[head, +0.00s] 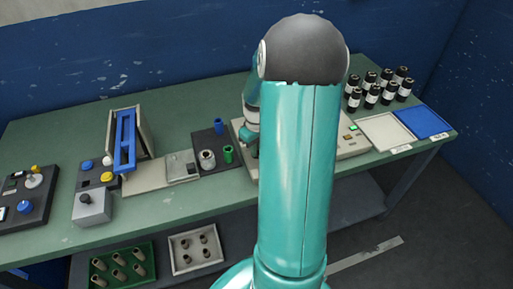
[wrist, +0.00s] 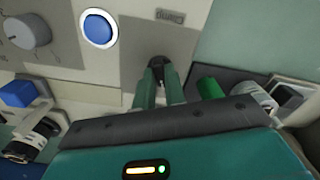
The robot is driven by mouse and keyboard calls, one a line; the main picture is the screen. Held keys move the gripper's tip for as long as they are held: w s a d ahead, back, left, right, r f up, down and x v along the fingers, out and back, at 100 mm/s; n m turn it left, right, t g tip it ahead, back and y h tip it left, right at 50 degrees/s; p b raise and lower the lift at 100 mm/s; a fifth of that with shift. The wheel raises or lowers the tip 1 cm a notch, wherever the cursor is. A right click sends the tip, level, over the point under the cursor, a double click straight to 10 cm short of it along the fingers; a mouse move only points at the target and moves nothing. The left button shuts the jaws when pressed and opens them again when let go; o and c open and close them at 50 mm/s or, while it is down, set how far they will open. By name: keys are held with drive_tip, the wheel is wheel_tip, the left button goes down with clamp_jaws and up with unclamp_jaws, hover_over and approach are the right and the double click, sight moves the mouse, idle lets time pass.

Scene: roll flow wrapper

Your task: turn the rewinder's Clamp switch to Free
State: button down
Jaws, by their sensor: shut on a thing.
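In the wrist view, the rewinder's panel (wrist: 130,60) is a light face with a grey plate carrying a small label (wrist: 170,16), which appears upside down and is hard to read. My gripper (wrist: 161,72) is at this plate, its two green fingers shut on a small black switch (wrist: 162,59). The fingers hide most of the switch, so I cannot tell which position it points to. In the head view, my arm covers most of the rewinder (head: 345,140), and the switch is hidden there.
A blue button (wrist: 98,28) and a grey dial (wrist: 30,33) sit left of the switch in the wrist view. A green cylinder (wrist: 210,88) stands close right of the fingers. Several dark bottles (head: 380,88), a white tray (head: 388,133) and a blue tray (head: 424,122) are at the right.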

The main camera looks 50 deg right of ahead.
drive_tip(key=shift+n, duration=0.7)
drive_tip(key=c, duration=1.5)
unclamp_jaws()
drive_tip(key=shift+o, duration=0.2)
wheel_tip(320, 180, up, 14)
drive_tip(key=shift+f, duration=0.1)
